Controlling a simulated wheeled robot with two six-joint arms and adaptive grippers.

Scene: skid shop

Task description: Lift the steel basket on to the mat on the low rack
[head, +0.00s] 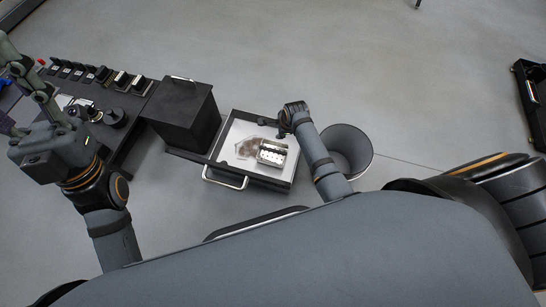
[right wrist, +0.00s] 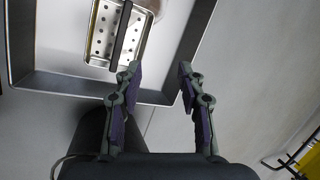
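The steel basket (head: 272,153) is a shiny perforated box inside a grey open tray (head: 286,184). In the right wrist view the basket (right wrist: 103,28) shows its holes and a dark bar across it. My right gripper (right wrist: 160,72) is open and empty, over the tray's rim and apart from the basket. In the head view it is mostly hidden by my right wrist. My left gripper (head: 18,88) is at the far left near the bench, fingers spread and empty. I cannot make out a mat or a low rack with certainty.
A black box (head: 182,112) with a top handle stands left of the tray. A dark bench (head: 134,112) with several small items lies further left. A grey round bin (head: 347,150) stands right of the tray. A black case (head: 535,95) lies far right. The floor beyond is clear.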

